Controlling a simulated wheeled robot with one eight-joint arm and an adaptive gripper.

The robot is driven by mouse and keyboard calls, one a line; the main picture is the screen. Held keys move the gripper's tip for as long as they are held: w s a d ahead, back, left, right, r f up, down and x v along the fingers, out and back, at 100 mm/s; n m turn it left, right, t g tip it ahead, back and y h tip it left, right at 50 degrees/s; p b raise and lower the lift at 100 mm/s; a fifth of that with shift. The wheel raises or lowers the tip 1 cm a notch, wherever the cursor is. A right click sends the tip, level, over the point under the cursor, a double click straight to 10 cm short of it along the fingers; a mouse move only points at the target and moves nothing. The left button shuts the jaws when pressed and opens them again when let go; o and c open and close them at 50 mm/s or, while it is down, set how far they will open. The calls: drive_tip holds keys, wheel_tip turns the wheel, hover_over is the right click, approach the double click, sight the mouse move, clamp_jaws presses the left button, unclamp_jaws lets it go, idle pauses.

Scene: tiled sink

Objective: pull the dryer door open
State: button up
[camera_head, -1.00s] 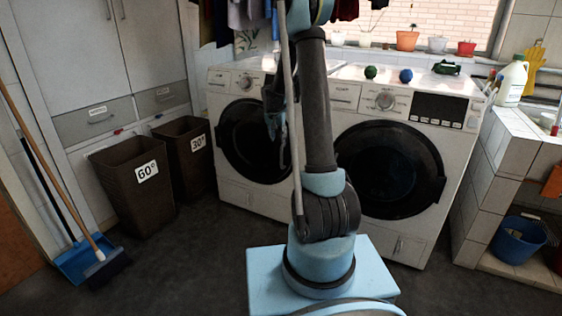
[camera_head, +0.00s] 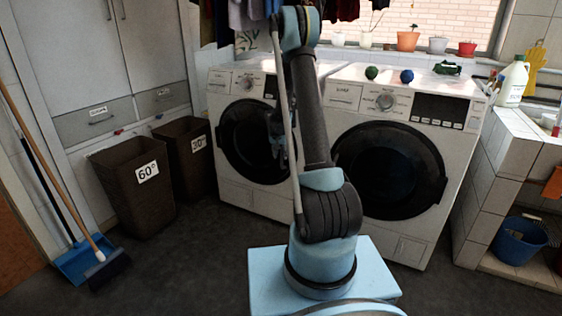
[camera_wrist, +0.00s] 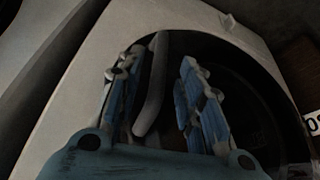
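Two white front-loading machines stand side by side, the left machine (camera_head: 228,190) and the right machine (camera_head: 345,98). I cannot tell from labels which is the dryer. The left machine's round dark door (camera_head: 236,142) and the right machine's door (camera_head: 390,170) both look shut. My gripper (camera_head: 281,135) is at the right side of the left door, partly hidden by my arm. In the wrist view my gripper (camera_wrist: 160,92) is open, its blue fingers on either side of a pale curved handle (camera_wrist: 153,90) at the door's rim. Whether a finger touches the handle is unclear.
A green ball (camera_head: 371,72) and a blue ball (camera_head: 406,76) lie on the right machine. Brown hampers (camera_head: 130,205) stand left of the left machine. A tiled counter (camera_head: 505,140) is at the right.

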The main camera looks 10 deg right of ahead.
sight(282, 165)
drive_tip(key=shift+x, duration=2.3)
